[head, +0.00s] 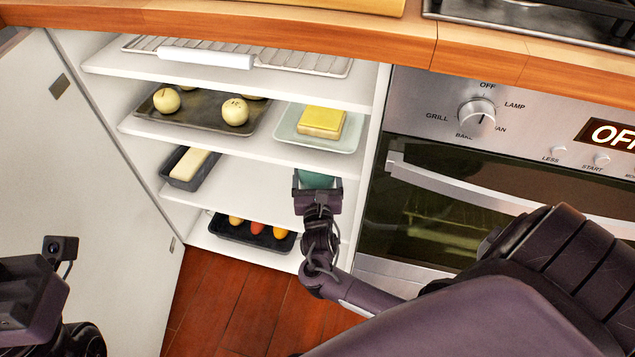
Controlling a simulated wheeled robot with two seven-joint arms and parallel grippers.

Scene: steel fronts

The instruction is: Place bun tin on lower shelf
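A teal object (316,179), possibly the bun tin, shows just beyond my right gripper (318,190) at the right front of the lower shelf (258,187). The gripper hides most of it, so its shape and contents are not clear. The gripper's two sides flank it; whether they close on it is hidden. I cannot tell whether the object rests on the shelf or is held above it. My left gripper (30,295) is at the lower left, away from the shelves, with its fingers not clearly visible.
The lower shelf also holds a dark loaf tin (178,179). Above are a dark tray with round pale items (205,115) and a plate with a yellow block (285,125). A black tray (243,235) sits below. The open door (80,170) is left; the oven (440,190) is right.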

